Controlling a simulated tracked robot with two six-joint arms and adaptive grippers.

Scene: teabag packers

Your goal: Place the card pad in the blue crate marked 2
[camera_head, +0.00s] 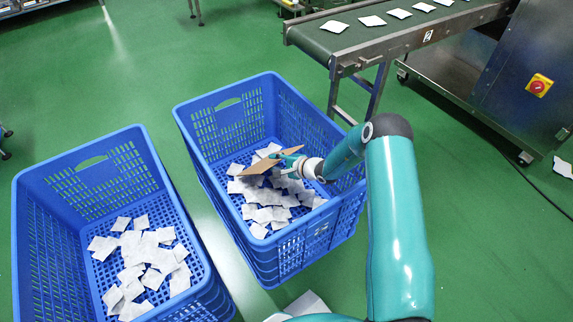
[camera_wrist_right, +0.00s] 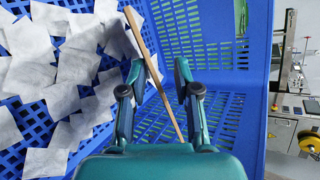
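The brown card pad (camera_head: 258,166) is inside the right-hand blue crate (camera_head: 217,185), tilted above the white teabag packets. No number shows on this crate or on the left blue crate (camera_head: 63,162), so I cannot tell which is marked 2. My right gripper (camera_head: 285,158) reaches into the right-hand crate at the card. In the right wrist view, the fingers of my right gripper (camera_wrist_right: 160,70) stand apart, and the card pad (camera_wrist_right: 146,50) shows edge-on between them. A gap shows between card and right finger; contact with the left finger is unclear. My left gripper is out of view.
White packets (camera_head: 150,262) lie in the left crate, and several more lie in the right-hand crate. A conveyor (camera_head: 350,40) carrying packets stands behind. A steel machine with a red button (camera_head: 538,86) is at right. Green floor is free between them.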

